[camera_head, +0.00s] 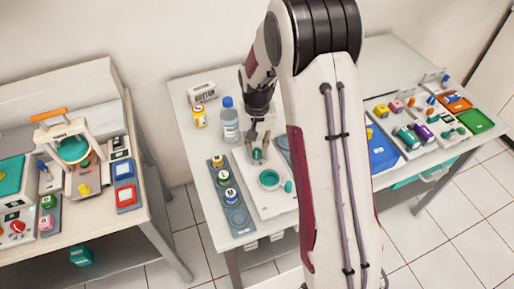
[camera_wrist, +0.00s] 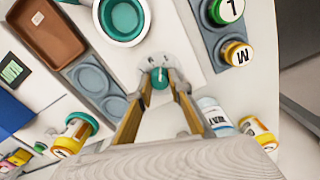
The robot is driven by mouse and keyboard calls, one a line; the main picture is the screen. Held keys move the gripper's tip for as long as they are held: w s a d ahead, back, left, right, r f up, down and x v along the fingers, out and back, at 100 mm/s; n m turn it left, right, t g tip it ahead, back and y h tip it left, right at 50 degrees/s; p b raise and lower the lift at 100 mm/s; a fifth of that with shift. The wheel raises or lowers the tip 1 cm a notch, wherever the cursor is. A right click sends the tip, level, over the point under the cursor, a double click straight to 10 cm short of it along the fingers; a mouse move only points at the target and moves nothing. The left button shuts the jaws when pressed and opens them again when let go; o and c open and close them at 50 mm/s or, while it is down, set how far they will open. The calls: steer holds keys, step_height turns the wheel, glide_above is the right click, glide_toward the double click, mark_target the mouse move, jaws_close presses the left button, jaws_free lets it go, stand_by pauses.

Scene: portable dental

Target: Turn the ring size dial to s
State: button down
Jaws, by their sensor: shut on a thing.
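The ring size dial is a small teal knob (camera_wrist: 160,79) on a pale round plate (camera_wrist: 149,64) with small dark marks that are too small to read. My gripper (camera_wrist: 160,72) is shut on the knob, with one tan finger on each side of it. In the head view my gripper (camera_head: 258,155) points down at the white board (camera_head: 276,205) behind the teal ring-shaped bowl (camera_head: 269,179). The dial's face is partly hidden there, and I cannot tell which letter the knob points to.
A grey tray (camera_head: 241,220) with lidded jars stands left of the board; the wrist view shows jars marked L (camera_wrist: 227,10) and M (camera_wrist: 237,53). A clear bottle (camera_head: 230,125) and a yellow jar (camera_head: 199,116) stand close behind. Other fixtures crowd the table's right side.

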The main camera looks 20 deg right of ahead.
mark_target(257, 151)
steer(key=shift+m, duration=0.6)
steer(key=shift+w, duration=0.1)
steer(key=c, duration=1.8)
jaws_free()
steer(key=shift+c, duration=0.2)
steer(key=shift+r, duration=3.8)
